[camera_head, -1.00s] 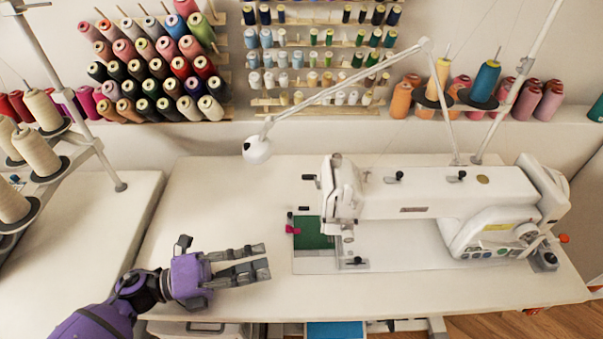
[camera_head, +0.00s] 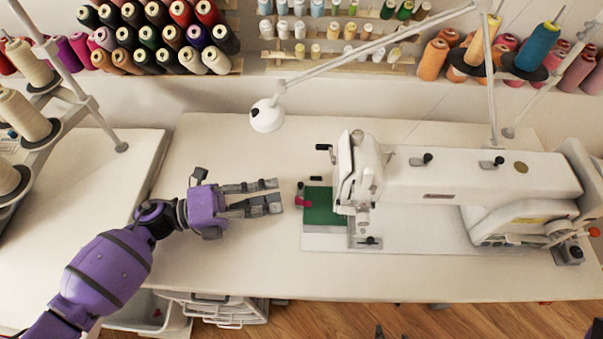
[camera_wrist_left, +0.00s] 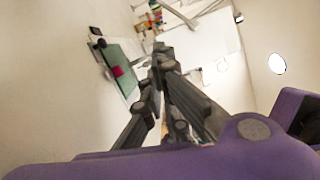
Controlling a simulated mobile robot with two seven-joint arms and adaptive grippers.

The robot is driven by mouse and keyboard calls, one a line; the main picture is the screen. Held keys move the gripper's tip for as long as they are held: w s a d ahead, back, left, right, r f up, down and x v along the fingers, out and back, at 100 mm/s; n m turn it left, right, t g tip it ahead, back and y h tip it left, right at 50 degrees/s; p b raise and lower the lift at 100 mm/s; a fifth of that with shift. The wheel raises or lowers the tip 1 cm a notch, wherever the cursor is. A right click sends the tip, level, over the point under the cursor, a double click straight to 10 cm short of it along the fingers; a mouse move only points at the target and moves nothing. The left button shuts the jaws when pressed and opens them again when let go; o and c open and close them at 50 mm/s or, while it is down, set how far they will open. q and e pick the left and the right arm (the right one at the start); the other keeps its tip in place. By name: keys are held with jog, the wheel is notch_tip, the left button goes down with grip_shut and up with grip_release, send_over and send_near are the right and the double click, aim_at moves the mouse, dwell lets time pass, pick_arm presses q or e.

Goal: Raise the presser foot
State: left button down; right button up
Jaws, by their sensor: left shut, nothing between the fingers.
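A white sewing machine (camera_head: 450,180) stands on the right part of the white table (camera_head: 230,265). Its head end carries a black lever (camera_head: 324,147) on the left side. The presser foot region (camera_head: 362,226) is under the head, and the foot itself is too small to make out clearly. A green cloth (camera_head: 322,207) with a small pink piece lies left of it. My left gripper (camera_head: 280,196) is shut and empty just left of the cloth, fingers pointing right. In the left wrist view its fingers (camera_wrist_left: 160,55) converge, with the cloth (camera_wrist_left: 117,67) beside them. My right gripper is not in view.
A white lamp (camera_head: 266,116) on a thin arm hangs behind the gripper. A spool stand (camera_head: 75,95) is at the left and thread racks (camera_head: 160,35) line the wall. The table in front of my left gripper is clear.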

pick_arm(q)
jog(key=p+x, duration=0.1)
jog(key=x, duration=0.8)
jog(key=shift+w+d+r, duration=0.2)
jog(key=shift+d, duration=0.1)
jog(key=w, duration=0.3)
jog(key=shift+r, duration=0.1)
jog(key=shift+w+d+r, duration=0.1)
jog(key=shift+w, duration=0.3)
jog(key=shift+w+m+b, duration=0.15)
jog(key=shift+m+b, duration=0.15)
jog(key=shift+b, duration=0.3)
